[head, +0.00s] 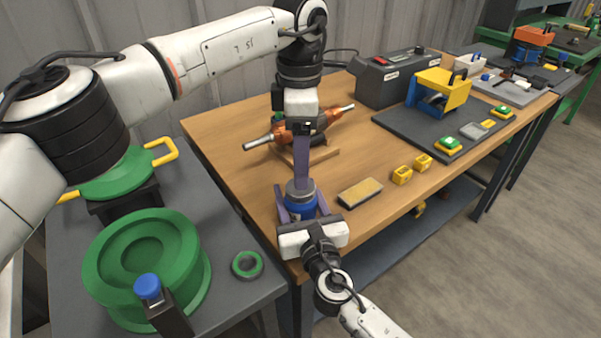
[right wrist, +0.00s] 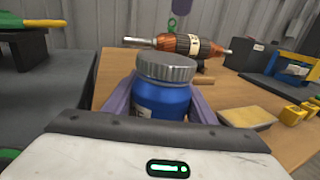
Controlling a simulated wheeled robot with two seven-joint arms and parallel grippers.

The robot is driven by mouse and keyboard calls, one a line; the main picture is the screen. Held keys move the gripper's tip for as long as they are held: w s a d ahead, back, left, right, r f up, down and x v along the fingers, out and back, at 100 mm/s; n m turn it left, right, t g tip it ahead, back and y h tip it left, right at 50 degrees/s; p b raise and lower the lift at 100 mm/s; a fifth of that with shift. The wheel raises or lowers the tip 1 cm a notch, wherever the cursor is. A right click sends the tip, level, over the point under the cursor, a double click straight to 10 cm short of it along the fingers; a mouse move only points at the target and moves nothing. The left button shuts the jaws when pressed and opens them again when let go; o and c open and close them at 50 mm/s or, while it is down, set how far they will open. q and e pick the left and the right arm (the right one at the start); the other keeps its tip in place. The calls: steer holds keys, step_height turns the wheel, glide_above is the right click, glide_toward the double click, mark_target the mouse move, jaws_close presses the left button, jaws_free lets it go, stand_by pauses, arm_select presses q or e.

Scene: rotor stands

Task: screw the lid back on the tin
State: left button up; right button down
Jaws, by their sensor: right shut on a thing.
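The blue tin (right wrist: 162,99) stands upright near the front left edge of the wooden table; it also shows in the head view (head: 301,211). A grey ridged metal lid (right wrist: 166,67) sits on its top; I cannot tell how tightly. My right gripper (head: 303,206) is shut on the tin, with a purple finger on each side of its body. My left gripper (head: 302,185) points straight down above the lid. In the right wrist view its purple tip (right wrist: 172,22) ends a little above the lid, apart from it. Its fingers overlap, so their opening is hidden.
An orange and grey rotor (head: 298,129) lies on a wooden stand behind the tin. A yellow-topped block (head: 360,192) and small yellow pieces (head: 402,175) lie to the right. A green reel (head: 143,262) stands on the grey bench at left. Bare wood (head: 236,128) lies left of the rotor.

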mark_target(305, 216)
arm_select(q)
step_height(305, 216, up, 7)
steer(key=shift+f, duration=0.2)
arm_select(e)
steer(key=c, duration=0.7)
jaws_free()
arm_select(q)
steer(key=shift+r, duration=0.25)
arm_select(e)
steer(key=v, duration=1)
steer(key=shift+s, duration=0.2)
